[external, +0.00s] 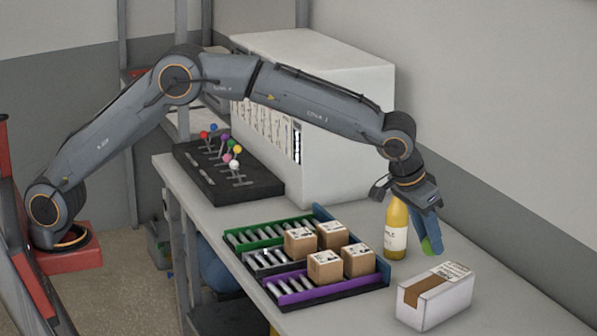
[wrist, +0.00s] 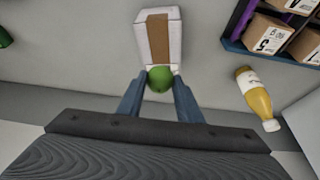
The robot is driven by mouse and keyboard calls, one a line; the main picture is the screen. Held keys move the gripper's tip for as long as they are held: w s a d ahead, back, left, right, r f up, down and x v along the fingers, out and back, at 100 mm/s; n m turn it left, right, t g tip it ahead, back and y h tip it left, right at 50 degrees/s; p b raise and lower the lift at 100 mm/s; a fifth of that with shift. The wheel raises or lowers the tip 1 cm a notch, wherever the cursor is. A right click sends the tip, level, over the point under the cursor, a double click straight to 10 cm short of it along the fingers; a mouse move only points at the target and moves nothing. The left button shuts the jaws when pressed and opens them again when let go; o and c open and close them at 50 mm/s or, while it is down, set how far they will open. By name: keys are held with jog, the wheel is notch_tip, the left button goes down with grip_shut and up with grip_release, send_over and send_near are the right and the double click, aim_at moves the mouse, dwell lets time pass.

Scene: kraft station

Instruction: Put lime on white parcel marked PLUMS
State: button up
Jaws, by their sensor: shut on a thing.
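A green lime (wrist: 160,79) is held between the two blue fingers of my gripper (wrist: 160,88). The white parcel (external: 450,302) has a brown tape strip and a label on top, and lies at the front right of the bench. It also shows in the wrist view (wrist: 174,40), just beyond the lime. The label's writing is too small to read. I cannot tell whether the lime touches the parcel.
A yellow bottle (external: 396,228) stands left of my gripper. Several brown boxes (external: 325,267) sit on a roller rack with green and purple lanes (external: 290,287). A black rack with coloured knobs (external: 215,180) and a big white cabinet (external: 350,140) stand behind. Bench around the parcel is clear.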

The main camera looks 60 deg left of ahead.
jog(key=shift+f+p, duration=0.95)
jog(key=shift+f, duration=2.35)
jog(key=shift+f, duration=0.1)
jog(key=o, duration=1)
jog(key=shift+r, duration=0.4)
jog(key=b+v, duration=0.4)
jog(key=v, duration=0.7)
jog(key=shift+s+a+r, duration=0.1)
jog(key=shift+s+r, duration=0.05)
jog(key=shift+s, duration=0.1)
